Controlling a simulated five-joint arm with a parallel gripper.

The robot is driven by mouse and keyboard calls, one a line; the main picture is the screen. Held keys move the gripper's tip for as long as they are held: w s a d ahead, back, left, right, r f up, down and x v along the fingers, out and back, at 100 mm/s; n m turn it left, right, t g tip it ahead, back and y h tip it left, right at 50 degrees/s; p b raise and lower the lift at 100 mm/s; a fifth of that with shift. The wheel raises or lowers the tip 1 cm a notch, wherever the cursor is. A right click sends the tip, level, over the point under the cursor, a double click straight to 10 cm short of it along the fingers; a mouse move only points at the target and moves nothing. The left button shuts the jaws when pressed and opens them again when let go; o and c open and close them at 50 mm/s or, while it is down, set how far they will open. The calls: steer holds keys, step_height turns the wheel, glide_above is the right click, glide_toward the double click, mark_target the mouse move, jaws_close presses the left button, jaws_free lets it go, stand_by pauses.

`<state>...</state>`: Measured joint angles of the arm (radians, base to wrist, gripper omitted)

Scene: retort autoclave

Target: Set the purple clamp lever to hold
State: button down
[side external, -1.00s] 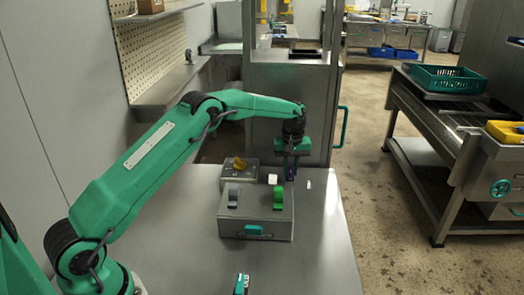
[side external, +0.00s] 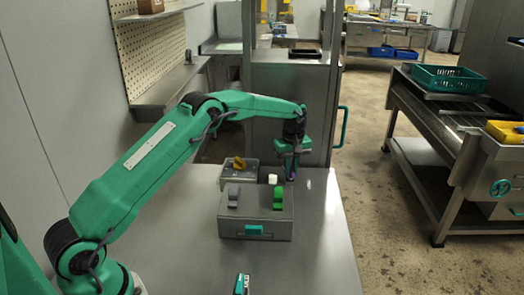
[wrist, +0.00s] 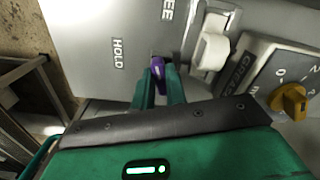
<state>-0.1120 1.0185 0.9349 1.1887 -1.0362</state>
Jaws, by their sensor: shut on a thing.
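The purple clamp lever (wrist: 157,72) shows in the wrist view between my fingertips, and a small bit of it shows in the side view (side external: 290,178). My gripper (wrist: 160,90) is shut on the lever; in the side view it (side external: 291,172) reaches down at the back right of the grey control box. The word HOLD (wrist: 118,53) is printed to the left of the lever in the wrist view. Part of another word, ending in EE, stands above it. The lower part of the lever is hidden by my fingers.
The control box (side external: 257,228) carries a grey lever (side external: 233,196), a green lever (side external: 279,198) and a teal handle (side external: 254,230). A white switch (wrist: 211,48) and a yellow knob (wrist: 289,101) sit close to my gripper. The table's right side is clear.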

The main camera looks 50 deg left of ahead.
mark_target(292, 169)
steer(key=n, duration=0.7)
steer(key=shift+w, duration=0.1)
steer(key=n, duration=0.6)
steer(key=shift+w+a+n, duration=0.1)
steer(key=shift+n, duration=0.3)
steer(key=c, duration=1.4)
jaws_free()
steer(key=shift+c, duration=0.2)
steer(key=shift+r, duration=3.95)
